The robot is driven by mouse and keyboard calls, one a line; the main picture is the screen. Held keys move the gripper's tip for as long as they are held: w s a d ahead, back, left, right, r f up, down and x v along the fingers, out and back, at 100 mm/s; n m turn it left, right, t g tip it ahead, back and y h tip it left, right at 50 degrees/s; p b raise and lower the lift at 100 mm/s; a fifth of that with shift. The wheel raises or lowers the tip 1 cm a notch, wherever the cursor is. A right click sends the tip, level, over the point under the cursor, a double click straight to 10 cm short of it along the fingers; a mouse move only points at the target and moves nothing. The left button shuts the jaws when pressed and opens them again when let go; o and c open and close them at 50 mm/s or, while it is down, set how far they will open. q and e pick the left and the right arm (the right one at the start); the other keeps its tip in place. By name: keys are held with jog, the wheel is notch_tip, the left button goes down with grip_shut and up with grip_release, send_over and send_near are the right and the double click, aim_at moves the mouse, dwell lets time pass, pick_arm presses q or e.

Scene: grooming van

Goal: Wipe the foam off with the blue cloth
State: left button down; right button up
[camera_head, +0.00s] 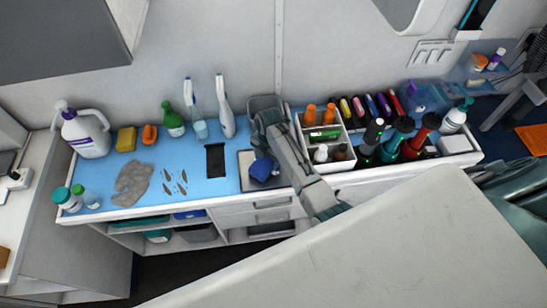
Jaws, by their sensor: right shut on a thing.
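The blue cloth (262,169) is a small bunched dark-blue piece over a grey tray or plate (250,184) at the middle of the blue counter top. My right arm comes in from the lower right and bends down over it. My right gripper (264,157) is shut on the cloth, its fingertips mostly hidden by the arm and the cloth. I cannot tell whether the cloth touches the tray. I cannot make out any foam; the arm and cloth cover part of the tray. My left gripper is not in view.
Bottles, including a large white jug (84,133), stand along the back and left. A divided white caddy (340,163) with bottles stands close right of my arm.

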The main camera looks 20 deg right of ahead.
aim_at(257, 160)
jog(key=shift+w+a+f, duration=0.1)
jog(key=shift+w+a, duration=0.15)
jog(key=shift+a, duration=0.6)
jog(key=shift+w+a, duration=0.2)
jog(key=shift+a, duration=0.65)
jog(key=shift+w+d+r, duration=0.1)
jog(key=shift+w+r, duration=0.1)
jog(key=shift+w, duration=0.45)
jog(key=shift+s+d+f, duration=0.15)
jog(key=shift+d, duration=0.85)
jog(key=shift+s+d+f, duration=0.1)
jog(key=shift+s+d, duration=0.25)
jog(key=shift+d, duration=0.7)
jog(key=shift+s+d+f, duration=0.1)
jog(key=shift+s+d, duration=0.25)
jog(key=shift+d, duration=0.7)
jog(key=shift+s+d+f, duration=0.1)
jog(key=shift+s+d, duration=0.25)
jog(key=shift+d, duration=0.7)
jog(key=shift+a, duration=0.15)
jog(key=shift+w+a, duration=0.15)
jog(key=shift+a, duration=0.75)
jog(key=shift+w+a+r, duration=0.1)
jog(key=shift+w+a, duration=0.25)
jog(key=shift+a, duration=0.65)
jog(key=shift+w+a+r, duration=0.1)
jog(key=shift+w+a, duration=0.2)
jog(key=shift+a, duration=0.75)
jog(key=shift+w+a, duration=0.35)
jog(key=shift+a, duration=0.65)
